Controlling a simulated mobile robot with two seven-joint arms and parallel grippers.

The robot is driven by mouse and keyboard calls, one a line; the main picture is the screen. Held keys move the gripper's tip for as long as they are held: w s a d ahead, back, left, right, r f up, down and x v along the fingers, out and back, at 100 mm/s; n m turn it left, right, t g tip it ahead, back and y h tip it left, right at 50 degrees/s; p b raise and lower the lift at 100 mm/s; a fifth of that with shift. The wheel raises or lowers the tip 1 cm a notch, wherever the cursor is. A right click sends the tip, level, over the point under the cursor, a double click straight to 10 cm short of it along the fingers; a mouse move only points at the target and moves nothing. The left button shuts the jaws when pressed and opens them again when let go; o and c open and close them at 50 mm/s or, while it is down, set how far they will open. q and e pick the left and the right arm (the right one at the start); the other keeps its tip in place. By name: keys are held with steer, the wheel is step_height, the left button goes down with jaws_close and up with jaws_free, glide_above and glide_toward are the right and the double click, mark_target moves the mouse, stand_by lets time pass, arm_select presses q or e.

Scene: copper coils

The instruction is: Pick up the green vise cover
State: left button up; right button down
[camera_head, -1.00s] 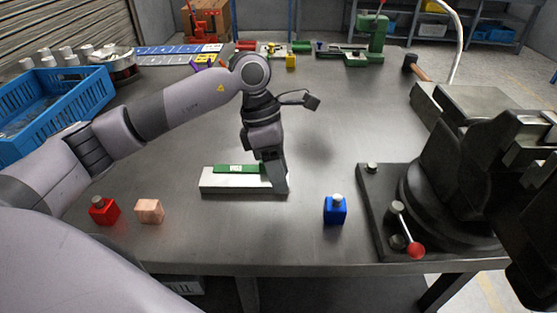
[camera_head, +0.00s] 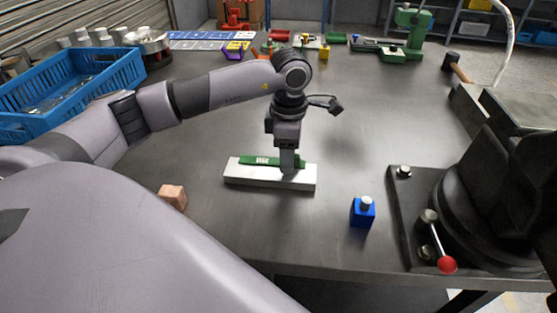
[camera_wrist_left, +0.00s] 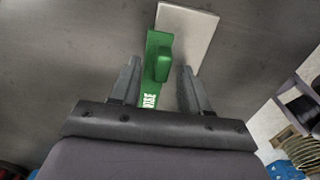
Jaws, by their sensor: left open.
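The green vise cover (camera_head: 259,160) lies on a pale metal block (camera_head: 245,177) on the table. In the left wrist view the cover (camera_wrist_left: 152,72) shows white lettering and a raised green tab, and the pale block (camera_wrist_left: 192,30) is beneath and beside it. My left gripper (camera_head: 288,168) points down at the right end of the cover. In the left wrist view its fingers (camera_wrist_left: 160,68) are open, one on each side of the cover, with a gap to its edges. Whether the fingertips touch the block cannot be told. My right gripper is not in view.
A black vise (camera_head: 490,215) with a red-knobbed handle (camera_head: 447,265) stands at the right. A blue block (camera_head: 362,212) lies right of the pale block, and a copper-coloured cube (camera_head: 172,196) left. A blue crate (camera_head: 75,95) is at the far left. The table's middle is clear.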

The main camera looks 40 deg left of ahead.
arm_select(q)
jaws_close()
steer(key=shift+r, duration=0.1)
step_height(320, 180, up, 20)
steer(key=p, duration=0.2)
stand_by(0.4)
